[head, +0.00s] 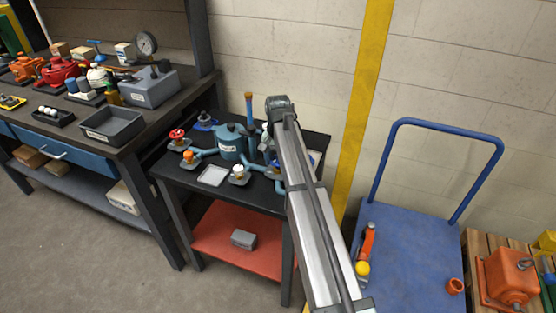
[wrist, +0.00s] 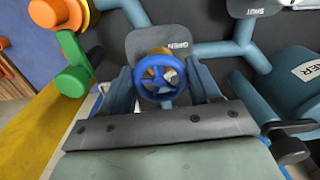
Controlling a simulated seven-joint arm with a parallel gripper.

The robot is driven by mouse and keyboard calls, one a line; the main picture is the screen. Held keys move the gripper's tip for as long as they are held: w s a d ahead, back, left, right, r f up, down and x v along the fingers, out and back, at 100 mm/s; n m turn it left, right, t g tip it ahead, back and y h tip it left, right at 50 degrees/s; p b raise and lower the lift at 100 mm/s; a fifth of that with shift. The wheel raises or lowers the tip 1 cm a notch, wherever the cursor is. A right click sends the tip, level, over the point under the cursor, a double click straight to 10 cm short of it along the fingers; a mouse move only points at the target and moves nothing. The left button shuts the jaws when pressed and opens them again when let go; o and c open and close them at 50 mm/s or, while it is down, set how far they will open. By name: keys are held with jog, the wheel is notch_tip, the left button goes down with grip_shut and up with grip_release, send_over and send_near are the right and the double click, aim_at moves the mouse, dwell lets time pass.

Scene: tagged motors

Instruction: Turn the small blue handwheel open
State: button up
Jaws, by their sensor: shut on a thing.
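The small blue handwheel (wrist: 160,75) is in the middle of the wrist view, a spoked ring with a brass-coloured part behind it. My gripper (wrist: 162,85) has one blue-grey finger on each side of it and is shut on its rim. A dark tag (wrist: 160,42) with pale lettering stands right behind the wheel; I cannot read it surely. In the head view my arm hides the gripper, and only a bit of blue (head: 275,169) shows beside the arm.
A blue-green tank (head: 231,142) with pipes stands on the black table, with a red wheel (head: 177,135) and another blue wheel (head: 204,118) at its left. In the wrist view, a pipe and tag (wrist: 250,40) are close at the right, and green and orange parts (wrist: 73,78) at the left.

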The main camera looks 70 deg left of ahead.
jog(key=o, duration=1)
notch_tip(320, 180, up, 14)
jog(key=shift+f, duration=0.15)
jog(key=shift+d, duration=0.1)
dwell(0.5)
